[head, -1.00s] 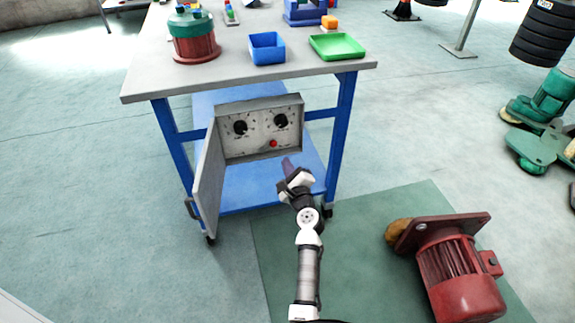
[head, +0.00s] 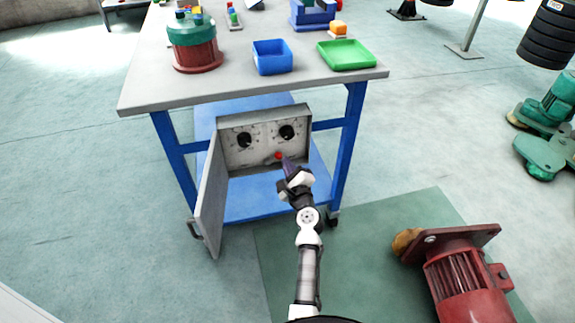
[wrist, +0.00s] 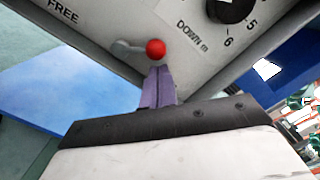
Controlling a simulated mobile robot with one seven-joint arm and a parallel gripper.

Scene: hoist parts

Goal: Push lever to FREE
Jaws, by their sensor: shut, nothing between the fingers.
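The lever is a short grey stem with a red ball knob (wrist: 155,48) on the grey control panel. In the wrist view its stem runs left from the knob, toward the printed word FREE (wrist: 62,10); DOWN is printed to its right. My gripper (wrist: 158,72) is shut and empty, with its purple fingertips just below the knob; I cannot tell if they touch. In the head view the red knob (head: 278,156) shows at the panel's lower edge, with my gripper (head: 286,160) right beside it.
The panel box (head: 240,166) hangs under the workbench (head: 150,95), its door (head: 212,200) open at the left. Two black dials sit above the lever. A blue bin (head: 272,58) and a green tray (head: 346,56) stand on the bench. A red motor (head: 460,270) lies at the right.

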